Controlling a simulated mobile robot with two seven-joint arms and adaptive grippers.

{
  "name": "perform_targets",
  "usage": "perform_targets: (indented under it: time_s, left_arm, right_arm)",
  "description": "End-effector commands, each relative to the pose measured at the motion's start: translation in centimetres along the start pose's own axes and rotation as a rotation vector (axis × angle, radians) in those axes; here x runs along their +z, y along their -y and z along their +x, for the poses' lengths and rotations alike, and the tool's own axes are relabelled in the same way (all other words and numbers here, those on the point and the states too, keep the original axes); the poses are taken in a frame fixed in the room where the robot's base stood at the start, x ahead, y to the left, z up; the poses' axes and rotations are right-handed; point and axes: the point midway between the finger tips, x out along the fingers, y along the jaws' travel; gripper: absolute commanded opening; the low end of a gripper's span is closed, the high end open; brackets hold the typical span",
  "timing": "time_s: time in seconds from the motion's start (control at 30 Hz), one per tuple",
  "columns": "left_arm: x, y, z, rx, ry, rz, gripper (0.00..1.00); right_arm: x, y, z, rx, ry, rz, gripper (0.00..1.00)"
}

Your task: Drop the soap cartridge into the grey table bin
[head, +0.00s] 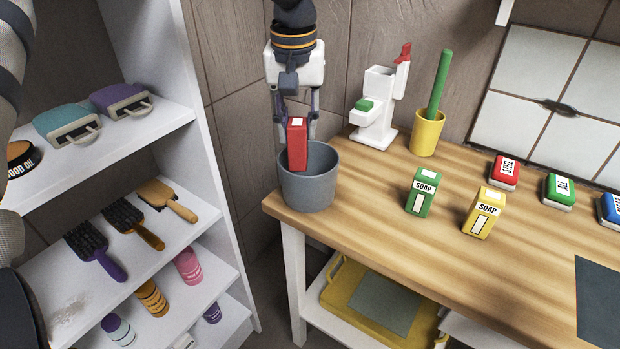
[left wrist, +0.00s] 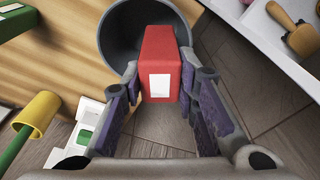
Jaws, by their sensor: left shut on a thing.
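A red soap cartridge (head: 297,145) with a white label is held upright in my left gripper (head: 298,122). In the head view its lower end overlaps the opening of the grey bin (head: 308,190), which stands on the table's left end. In the left wrist view the red cartridge (left wrist: 164,65) sits between the two fingers of the left gripper (left wrist: 165,95), with the grey bin (left wrist: 118,35) behind it. I cannot tell whether the cartridge's lower end is inside the rim or above it. My right gripper is not in view.
Green (head: 422,192) and yellow (head: 484,212) soap cartridges stand on the wooden table (head: 385,230). A white shelf (head: 165,120) with brushes and bottles is at left.

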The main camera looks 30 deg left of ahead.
Motion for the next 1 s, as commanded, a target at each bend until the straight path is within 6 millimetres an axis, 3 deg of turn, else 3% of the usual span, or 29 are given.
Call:
perform_targets:
  time_s: [0.2,0.43,0.47,0.53,0.57,0.87,1.0]
  left_arm:
    - [0.2,0.0,1.6,0.000,-0.001,0.001,0.04]
    - [0.2,0.0,1.7,0.000,-0.001,0.000,0.04]
    - [0.2,0.0,1.7,0.000,-0.001,0.000,0.32]
    - [0.2,0.0,1.7,0.000,-0.001,0.000,0.48]
    - [0.2,0.0,1.7,0.000,-0.001,0.000,0.51]
    - [0.2,0.0,1.5,0.001,-0.002,0.000,0.51]
    - [0.2,-0.1,-0.8,0.004,-0.004,0.000,0.51]
  right_arm:
    - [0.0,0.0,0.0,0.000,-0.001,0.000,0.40]
    - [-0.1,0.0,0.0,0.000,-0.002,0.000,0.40]
    - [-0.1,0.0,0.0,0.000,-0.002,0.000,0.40]
    - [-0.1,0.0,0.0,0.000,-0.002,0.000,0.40]
    - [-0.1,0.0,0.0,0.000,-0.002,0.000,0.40]
    - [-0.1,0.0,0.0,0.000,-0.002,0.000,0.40]
    - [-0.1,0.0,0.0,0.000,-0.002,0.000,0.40]
